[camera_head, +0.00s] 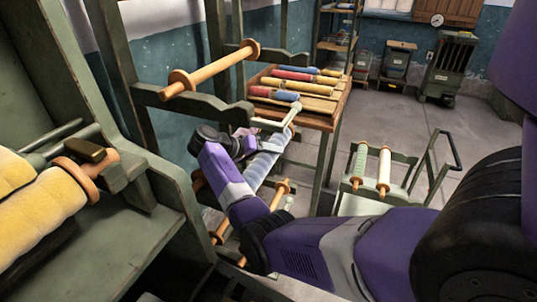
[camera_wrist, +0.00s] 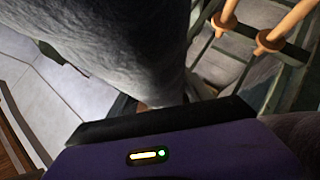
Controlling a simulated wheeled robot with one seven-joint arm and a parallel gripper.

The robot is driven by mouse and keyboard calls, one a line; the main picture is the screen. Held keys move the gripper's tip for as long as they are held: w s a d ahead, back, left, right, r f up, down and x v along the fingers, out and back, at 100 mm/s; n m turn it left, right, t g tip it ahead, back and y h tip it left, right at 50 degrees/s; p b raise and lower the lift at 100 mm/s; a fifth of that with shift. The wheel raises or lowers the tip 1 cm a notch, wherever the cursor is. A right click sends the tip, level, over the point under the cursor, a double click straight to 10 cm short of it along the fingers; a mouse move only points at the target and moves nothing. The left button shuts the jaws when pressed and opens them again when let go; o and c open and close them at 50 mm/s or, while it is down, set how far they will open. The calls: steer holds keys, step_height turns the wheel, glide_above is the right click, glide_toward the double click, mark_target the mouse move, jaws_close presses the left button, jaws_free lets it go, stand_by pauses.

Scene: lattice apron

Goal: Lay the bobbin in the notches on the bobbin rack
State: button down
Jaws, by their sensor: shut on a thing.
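My gripper (camera_head: 246,146) is shut on the bobbin, a pale blue-grey wound roll (camera_head: 268,158), in the middle of the head view. In the wrist view the bobbin (camera_wrist: 110,45) fills the upper left as a large grey textured surface, and the fingertips are hidden. The bobbin is tilted and held in front of the wooden table. The dark green bobbin rack (camera_head: 190,103) stands to its left, with a bare wooden spindle (camera_head: 213,70) lying across its upper arms. I cannot make out empty notches clearly.
Bare spindles (camera_head: 279,192) sit low beside my arm; similar ones show in the wrist view (camera_wrist: 272,40). The table (camera_head: 324,118) holds several coloured bobbins. A cart (camera_head: 350,205) with two bobbins stands right. A big yellow roll (camera_head: 40,212) is at left. Floor beyond is open.

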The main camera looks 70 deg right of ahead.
steer(key=shift+f, duration=0.1)
stand_by(0.5)
steer(key=shift+c, duration=1.9)
jaws_free()
steer(key=shift+f, duration=0.1)
steer(key=b+v, duration=0.1)
steer(key=v, duration=0.6)
steer(key=shift+w+a+r, duration=0.2)
steer(key=shift+r, duration=0.1)
